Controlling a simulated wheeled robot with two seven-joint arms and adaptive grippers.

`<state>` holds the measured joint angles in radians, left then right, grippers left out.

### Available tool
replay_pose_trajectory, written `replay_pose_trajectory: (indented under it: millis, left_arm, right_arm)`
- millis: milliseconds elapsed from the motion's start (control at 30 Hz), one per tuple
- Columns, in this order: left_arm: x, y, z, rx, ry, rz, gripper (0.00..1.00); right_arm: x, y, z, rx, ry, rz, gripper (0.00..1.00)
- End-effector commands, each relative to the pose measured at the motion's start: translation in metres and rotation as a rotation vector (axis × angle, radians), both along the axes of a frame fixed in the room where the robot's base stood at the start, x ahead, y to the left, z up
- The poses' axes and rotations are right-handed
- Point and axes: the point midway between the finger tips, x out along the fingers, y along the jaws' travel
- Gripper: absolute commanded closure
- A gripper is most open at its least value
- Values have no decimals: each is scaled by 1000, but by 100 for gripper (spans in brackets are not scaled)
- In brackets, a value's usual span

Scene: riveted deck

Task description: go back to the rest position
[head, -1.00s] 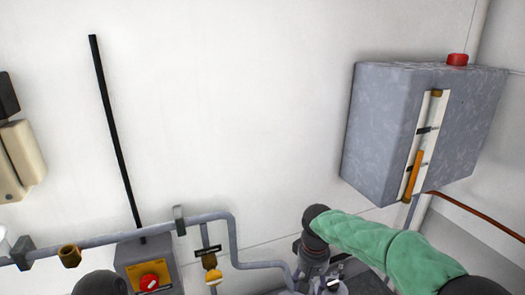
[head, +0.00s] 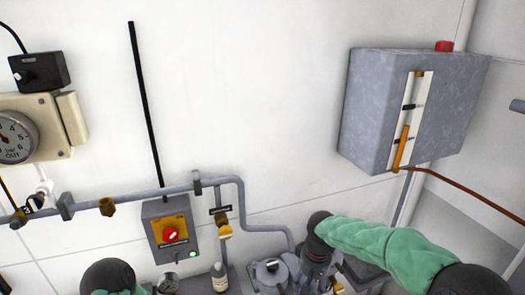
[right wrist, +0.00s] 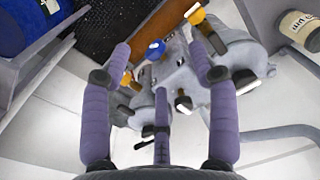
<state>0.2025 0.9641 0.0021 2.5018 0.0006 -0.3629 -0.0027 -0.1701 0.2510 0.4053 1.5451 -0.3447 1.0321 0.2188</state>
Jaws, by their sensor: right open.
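My right arm (head: 385,245), in a green sleeve, reaches in from the right in the head view and bends down at a dark wrist joint near the bottom middle. In the right wrist view my right gripper (right wrist: 161,48) is open, its two purple fingers spread apart with nothing between them. Grey pipework with a blue knob (right wrist: 155,50) and orange-yellow fittings lies beyond the fingers; I cannot tell how far. Of my left arm (head: 108,275), only a dark joint and a bit of green sleeve show at the bottom left in the head view. The left gripper is hidden.
A grey wall cabinet (head: 365,110) hangs at the upper right. A grey box with a red knob (head: 171,234) and a pipe (head: 130,198) run along the lower left. A gauge (head: 15,137) is at the left edge. A blue drum (right wrist: 25,25) shows in the wrist view.

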Motion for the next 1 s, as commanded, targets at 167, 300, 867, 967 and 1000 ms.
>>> replay_pose_trajectory:
  millis: [167, 300, 867, 967, 1000]
  left_arm:
    - [-1, 0, -8, 0, 2, -1, 40]
    - [-1, 0, -15, 0, 2, -1, 40]
    - [-1, 0, -68, 0, 2, -1, 40]
    - [-1, 0, -74, 0, 2, -1, 40]
    - [-1, 0, -75, 0, 2, -1, 40]
  right_arm:
    - [-7, 8, -48, 44, 13, 0, 40]
    - [-17, 15, -95, 89, 25, -7, 40]
    - [-176, 43, -352, 303, 44, -259, 40]
    - [-202, 42, -370, 302, 38, -305, 40]
    - [-210, 41, -375, 300, 35, -318, 40]
